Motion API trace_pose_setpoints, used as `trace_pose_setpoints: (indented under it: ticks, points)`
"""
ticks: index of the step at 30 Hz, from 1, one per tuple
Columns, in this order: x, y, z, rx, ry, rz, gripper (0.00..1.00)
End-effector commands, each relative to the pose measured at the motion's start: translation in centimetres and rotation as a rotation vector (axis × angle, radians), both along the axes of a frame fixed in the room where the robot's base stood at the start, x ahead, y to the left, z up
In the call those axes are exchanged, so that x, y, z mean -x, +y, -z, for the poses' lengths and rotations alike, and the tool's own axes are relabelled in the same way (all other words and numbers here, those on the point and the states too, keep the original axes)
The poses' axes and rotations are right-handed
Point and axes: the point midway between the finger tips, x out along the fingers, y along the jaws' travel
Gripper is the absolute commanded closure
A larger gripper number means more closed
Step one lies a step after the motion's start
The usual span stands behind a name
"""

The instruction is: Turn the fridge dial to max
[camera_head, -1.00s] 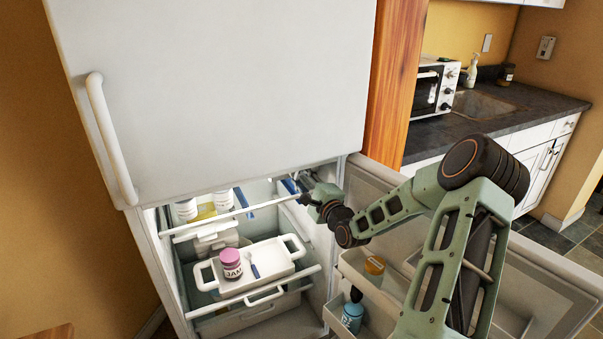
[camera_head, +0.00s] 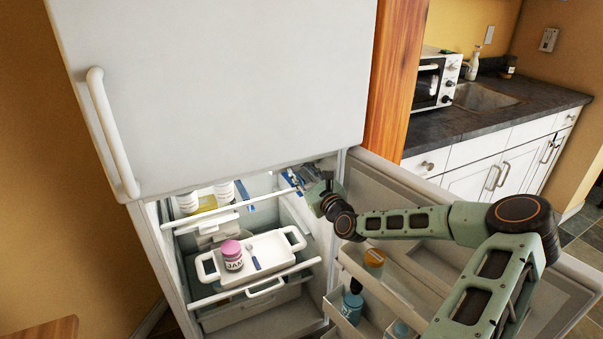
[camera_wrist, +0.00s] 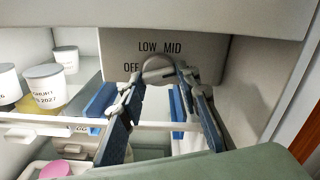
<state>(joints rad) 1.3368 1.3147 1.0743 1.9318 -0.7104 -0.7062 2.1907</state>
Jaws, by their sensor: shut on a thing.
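The fridge dial (camera_wrist: 157,67) is a grey round knob on a dark grey panel (camera_wrist: 200,47) under the fridge compartment's ceiling. The panel reads OFF at the left, LOW and MID above the knob; no MAX label shows, and my right finger covers part of that side. My gripper (camera_wrist: 160,78) is shut on the dial, one blue-padded finger on each side. Which mark the dial points to, I cannot tell. In the head view, my gripper (camera_head: 298,180) reaches into the top right of the open fridge (camera_head: 150,230), and the dial is hidden there.
The open fridge door (camera_head: 385,195) with bottles in its racks stands right, beside my arm. Below my gripper are a shelf rail (camera_head: 230,208) and a white tray (camera_head: 275,245) with a jam jar (camera_head: 232,257). White jars (camera_wrist: 45,85) stand left of the dial.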

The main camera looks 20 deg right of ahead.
Motion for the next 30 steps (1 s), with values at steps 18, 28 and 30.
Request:
trace_pose_setpoints:
  ticks: [18,28,30]
  points:
    - [0.01,0.10,0.05,-0.312,0.010,0.001,0.94]
    - [-0.01,0.11,-0.02,-0.330,0.011,0.001,0.94]
    - [-0.01,0.12,0.00,-0.330,0.011,0.001,0.94]
